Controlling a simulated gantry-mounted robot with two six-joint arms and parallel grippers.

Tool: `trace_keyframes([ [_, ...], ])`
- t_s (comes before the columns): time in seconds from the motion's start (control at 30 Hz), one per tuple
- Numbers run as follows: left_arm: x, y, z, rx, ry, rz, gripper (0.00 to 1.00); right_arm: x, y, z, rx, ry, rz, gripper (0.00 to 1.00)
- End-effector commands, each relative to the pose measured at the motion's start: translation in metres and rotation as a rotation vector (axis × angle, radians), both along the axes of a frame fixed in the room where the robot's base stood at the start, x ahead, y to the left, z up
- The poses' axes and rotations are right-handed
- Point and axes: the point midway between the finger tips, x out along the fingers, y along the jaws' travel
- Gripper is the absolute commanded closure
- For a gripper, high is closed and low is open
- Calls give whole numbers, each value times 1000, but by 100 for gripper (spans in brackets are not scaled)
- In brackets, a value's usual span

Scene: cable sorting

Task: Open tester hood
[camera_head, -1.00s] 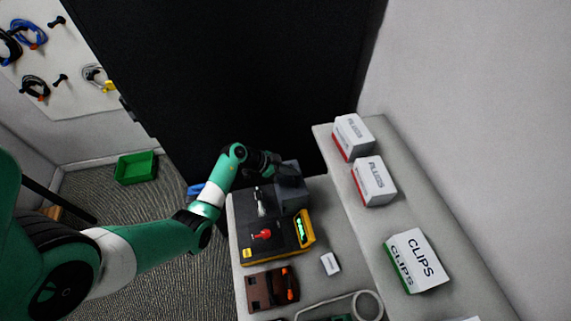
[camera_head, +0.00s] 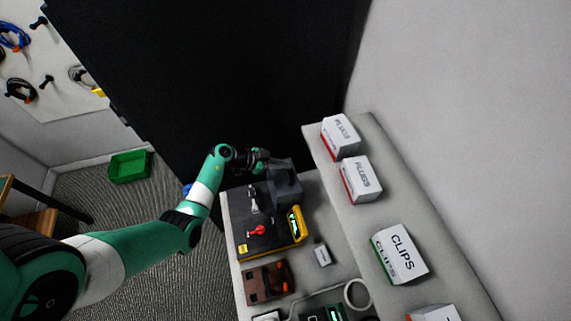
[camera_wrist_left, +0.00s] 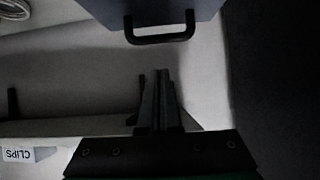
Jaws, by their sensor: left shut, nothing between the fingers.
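The tester (camera_head: 262,236) is a dark box with yellow trim, a red knob and a lit green display, standing on the grey bench. Its hood (camera_head: 286,182) is a dark grey cover at the tester's far end. The hood's black bar handle (camera_wrist_left: 160,38) shows at the top of the left wrist view. My left gripper (camera_head: 264,160) is beside the far end of the hood. In the left wrist view my left gripper (camera_wrist_left: 158,75) is shut and empty, a little apart from the handle. My right gripper is not in view.
Boxes of plugs (camera_head: 360,180) and clips (camera_head: 400,254) stand on the raised shelf to the right. A brown block (camera_head: 266,282), a small white box (camera_head: 321,255) and a coiled cable (camera_head: 357,294) lie nearer on the bench. A black panel (camera_head: 200,80) rises behind.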

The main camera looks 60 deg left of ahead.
Motion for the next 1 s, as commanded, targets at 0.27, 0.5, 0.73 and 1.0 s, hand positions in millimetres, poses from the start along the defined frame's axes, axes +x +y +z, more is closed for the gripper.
trace_keyframes([
  [0.27, -48, 13, 37, 0, -1, 4, 100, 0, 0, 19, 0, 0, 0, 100],
  [0.5, -59, 14, 43, -1, 0, 1, 100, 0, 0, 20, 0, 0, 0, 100],
  [0.73, -58, 14, 43, -1, 0, 0, 100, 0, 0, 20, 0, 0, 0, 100],
  [1.0, -27, 17, 85, 91, -150, -23, 100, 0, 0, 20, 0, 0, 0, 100],
])
